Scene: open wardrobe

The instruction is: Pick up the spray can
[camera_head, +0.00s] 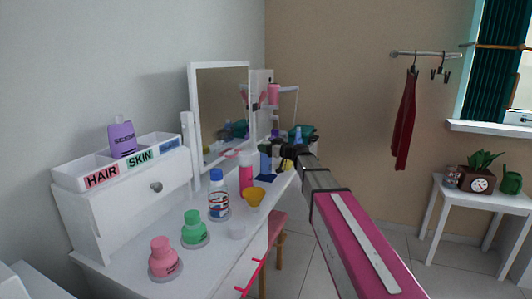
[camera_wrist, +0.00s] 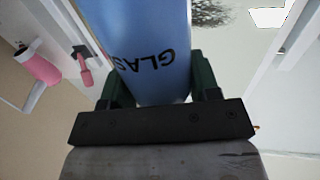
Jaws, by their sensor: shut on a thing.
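The spray can (camera_wrist: 140,35) is a blue cylinder with dark "GLAS..." lettering, the rest of the word being hidden. It fills the space between the two green fingers of my gripper (camera_wrist: 160,85) in the wrist view. My gripper is shut on it. In the head view my gripper (camera_head: 283,152) is over the far end of the white vanity, beside a blue object (camera_head: 265,162) that appears to be the can. Whether the can touches the tabletop cannot be told.
A mirror (camera_head: 222,105) stands behind. A pink hair dryer (camera_wrist: 40,68) hangs nearby.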

